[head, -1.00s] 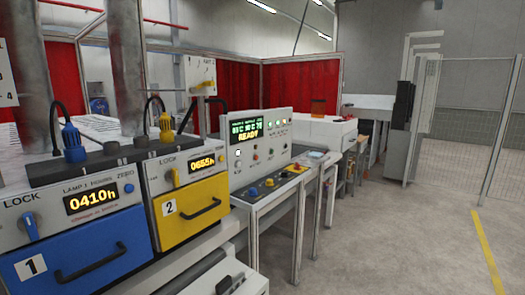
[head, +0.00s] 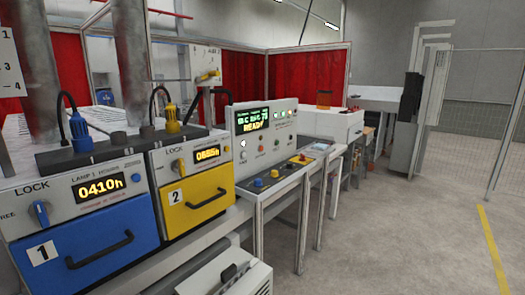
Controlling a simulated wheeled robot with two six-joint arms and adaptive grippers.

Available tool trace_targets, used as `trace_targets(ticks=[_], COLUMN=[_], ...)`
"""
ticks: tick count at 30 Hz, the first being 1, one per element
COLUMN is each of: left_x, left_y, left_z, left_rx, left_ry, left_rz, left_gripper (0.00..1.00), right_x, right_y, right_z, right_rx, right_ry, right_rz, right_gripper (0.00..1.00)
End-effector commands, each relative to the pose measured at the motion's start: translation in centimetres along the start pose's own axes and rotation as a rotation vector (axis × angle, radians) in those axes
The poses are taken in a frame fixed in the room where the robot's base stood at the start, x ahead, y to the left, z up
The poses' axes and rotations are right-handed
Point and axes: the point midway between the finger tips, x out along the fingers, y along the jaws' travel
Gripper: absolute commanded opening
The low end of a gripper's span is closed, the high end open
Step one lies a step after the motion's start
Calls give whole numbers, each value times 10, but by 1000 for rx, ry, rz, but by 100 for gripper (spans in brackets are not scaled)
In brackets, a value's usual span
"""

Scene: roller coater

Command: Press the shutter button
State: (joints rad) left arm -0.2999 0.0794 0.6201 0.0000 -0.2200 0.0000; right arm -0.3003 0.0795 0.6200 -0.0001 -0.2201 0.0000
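A grey control panel (head: 279,147) stands in the middle of the head view. Its green and yellow display (head: 252,118) reads READY, with small coloured lamps and buttons beside and below it. The button labels are too small to read, so I cannot tell which is the shutter button. Neither of my grippers is in view.
A blue drawer 1 (head: 60,242) and a yellow drawer 2 (head: 205,212) stand at the left under lamp readouts. A white box (head: 235,284) sits low in front. Open floor (head: 390,235) lies right, up to a mesh fence (head: 470,130).

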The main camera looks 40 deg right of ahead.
Motion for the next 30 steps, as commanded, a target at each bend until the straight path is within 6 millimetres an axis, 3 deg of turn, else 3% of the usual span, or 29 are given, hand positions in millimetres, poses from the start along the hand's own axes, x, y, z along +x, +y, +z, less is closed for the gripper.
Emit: trace_targets(ticks=[1,7,30], left_x=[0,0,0], left_y=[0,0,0], left_z=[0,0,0], left_rx=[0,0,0], left_ry=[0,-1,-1], left_rz=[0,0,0], left_gripper=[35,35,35], right_x=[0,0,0], right_y=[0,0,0], right_z=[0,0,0], right_rx=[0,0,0], right_ry=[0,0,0], right_rz=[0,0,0], right_gripper=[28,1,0])
